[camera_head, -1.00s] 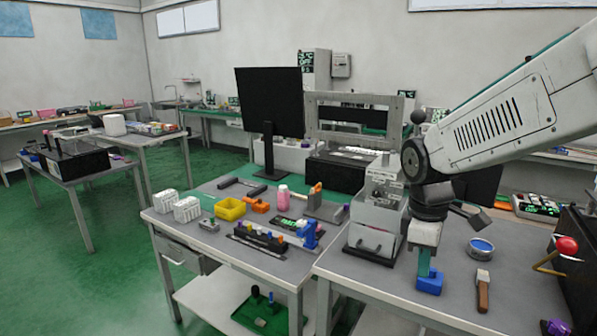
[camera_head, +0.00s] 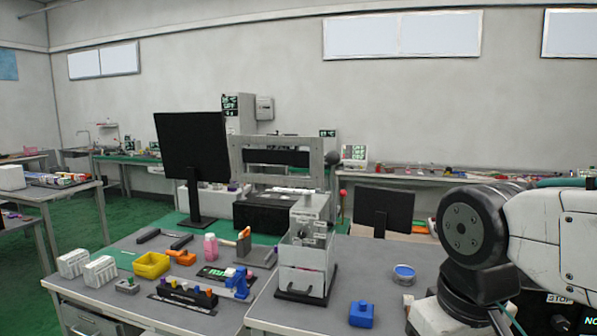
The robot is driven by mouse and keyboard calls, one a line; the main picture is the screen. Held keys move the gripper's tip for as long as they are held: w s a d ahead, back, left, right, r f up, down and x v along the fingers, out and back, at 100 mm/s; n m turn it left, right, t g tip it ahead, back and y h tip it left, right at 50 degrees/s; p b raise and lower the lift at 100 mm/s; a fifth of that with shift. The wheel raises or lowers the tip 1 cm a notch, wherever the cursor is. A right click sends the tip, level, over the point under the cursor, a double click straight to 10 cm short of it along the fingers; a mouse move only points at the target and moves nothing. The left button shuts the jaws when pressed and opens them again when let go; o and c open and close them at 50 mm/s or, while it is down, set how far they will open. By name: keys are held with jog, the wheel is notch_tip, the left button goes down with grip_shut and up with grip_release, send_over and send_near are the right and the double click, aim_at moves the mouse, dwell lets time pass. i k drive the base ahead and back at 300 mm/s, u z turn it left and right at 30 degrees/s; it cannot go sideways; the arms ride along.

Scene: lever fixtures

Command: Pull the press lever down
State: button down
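No lever is clearly marked as the press lever. A grey press-like frame (camera_head: 238,165) stands behind the tables, with a dark ball knob (camera_head: 334,157) at its right side. A grey boxy fixture with a clear guard (camera_head: 302,281) stands on the near table. A small red ball (camera_head: 342,193) on a thin stem shows just right of that fixture's top; I cannot tell what it belongs to. My arm fills the lower right. My gripper is not in view, so its opening and any contact are hidden.
A blue block (camera_head: 361,315) and a blue-rimmed round dish (camera_head: 404,273) lie on the near table. A yellow bin (camera_head: 152,266) and small tools sit to the left. Monitors stand at the back left (camera_head: 190,146) and the right (camera_head: 384,209). Green floor is open at far left.

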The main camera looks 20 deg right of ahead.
aim_at(333, 158)
jog(key=z, duration=1.05)
jog(key=i, duration=0.6)
jog(key=u, duration=1.15)
